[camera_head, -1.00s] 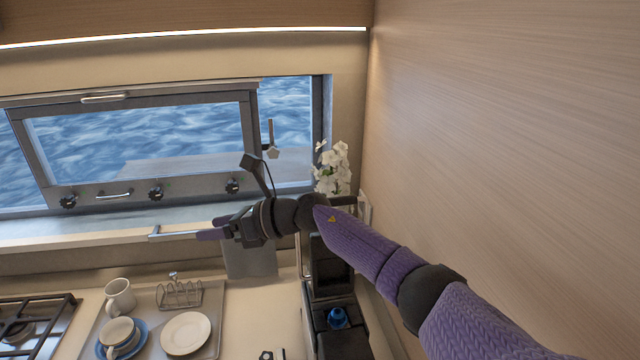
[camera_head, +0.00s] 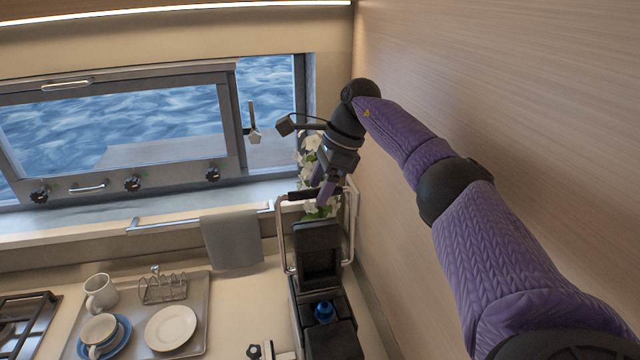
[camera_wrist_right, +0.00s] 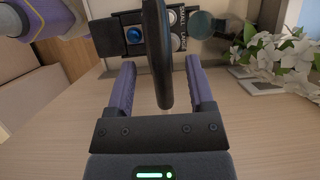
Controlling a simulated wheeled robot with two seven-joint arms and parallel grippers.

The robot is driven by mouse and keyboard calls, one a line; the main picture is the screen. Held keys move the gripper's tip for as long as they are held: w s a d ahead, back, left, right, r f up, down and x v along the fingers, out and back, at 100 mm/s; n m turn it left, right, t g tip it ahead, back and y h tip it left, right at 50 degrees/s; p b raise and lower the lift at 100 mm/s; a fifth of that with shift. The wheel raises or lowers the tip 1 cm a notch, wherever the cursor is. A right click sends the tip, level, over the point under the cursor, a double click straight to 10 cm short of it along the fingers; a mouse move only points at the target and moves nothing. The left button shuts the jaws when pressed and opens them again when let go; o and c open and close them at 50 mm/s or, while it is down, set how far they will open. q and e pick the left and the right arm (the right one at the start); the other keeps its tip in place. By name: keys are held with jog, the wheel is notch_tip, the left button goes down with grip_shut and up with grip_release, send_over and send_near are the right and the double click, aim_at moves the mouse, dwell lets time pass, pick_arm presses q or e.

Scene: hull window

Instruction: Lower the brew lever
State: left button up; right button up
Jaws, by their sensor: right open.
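The coffee machine (camera_head: 318,250) stands on the counter at the lower right of the head view, dark, with a blue capsule (camera_head: 324,311) in its top. Its brew lever (camera_head: 283,240) is a silver U-shaped frame standing up, with a dark grip across the top. My right gripper (camera_head: 326,192) points down at this grip, open. In the right wrist view the black grip (camera_wrist_right: 157,55) runs between the two purple fingers (camera_wrist_right: 160,88), with gaps on both sides. The blue capsule (camera_wrist_right: 134,36) and the size buttons show beyond it. My left gripper is not in view.
White flowers (camera_head: 310,150) stand close behind the machine, partly hidden by my gripper. The wooden wall (camera_head: 480,90) is close on the right. A towel (camera_head: 232,240) hangs on a rail left of the machine. A tray (camera_head: 198,290) with crockery lies on the counter.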

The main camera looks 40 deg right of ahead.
grip_shut()
dwell(0.3)
dwell(1.1)
